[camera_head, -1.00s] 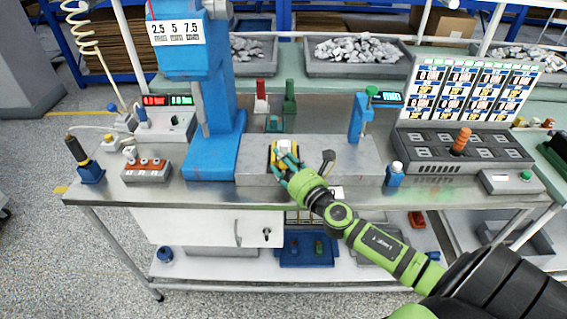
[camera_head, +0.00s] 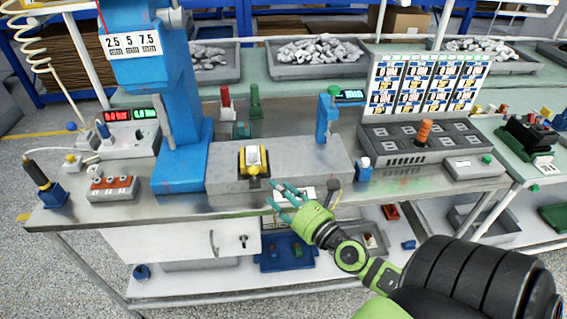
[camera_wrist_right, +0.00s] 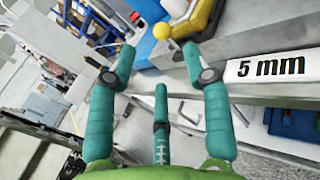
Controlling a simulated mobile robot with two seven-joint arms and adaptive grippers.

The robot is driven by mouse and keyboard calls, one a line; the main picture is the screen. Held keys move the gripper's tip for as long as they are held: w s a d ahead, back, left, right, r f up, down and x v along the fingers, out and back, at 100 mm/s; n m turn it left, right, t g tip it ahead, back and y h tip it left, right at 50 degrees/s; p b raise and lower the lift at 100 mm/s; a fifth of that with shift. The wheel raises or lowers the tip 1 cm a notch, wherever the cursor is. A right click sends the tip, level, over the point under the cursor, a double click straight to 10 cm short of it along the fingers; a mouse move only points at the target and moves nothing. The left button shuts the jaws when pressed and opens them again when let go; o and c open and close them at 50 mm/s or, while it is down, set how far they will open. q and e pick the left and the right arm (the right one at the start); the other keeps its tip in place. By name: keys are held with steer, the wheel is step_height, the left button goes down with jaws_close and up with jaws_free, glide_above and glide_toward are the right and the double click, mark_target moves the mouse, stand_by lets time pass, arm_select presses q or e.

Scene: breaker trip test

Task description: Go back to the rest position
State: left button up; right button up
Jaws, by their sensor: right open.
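My right gripper (camera_head: 287,197) is open and empty in the head view, in front of the workbench's front edge. Its teal fingers also show spread apart in the right wrist view (camera_wrist_right: 155,65), with nothing between them. A yellow and black device with a white top (camera_head: 254,162) sits on the grey metal block (camera_head: 225,168), up and left of the right gripper and apart from it. In the wrist view the yellow part (camera_wrist_right: 197,18) lies beyond the fingers. My left gripper is not in view.
The blue press (camera_head: 183,110) stands left of the block. A small blue stand (camera_head: 326,118) is at the block's right rear. A dark panel with an orange knob (camera_head: 424,132) stands further right. A lower shelf holds a blue tray (camera_head: 275,262). Grey floor is free at left.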

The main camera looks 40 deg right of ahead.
steer(key=shift+s, duration=0.3)
stand_by(0.5)
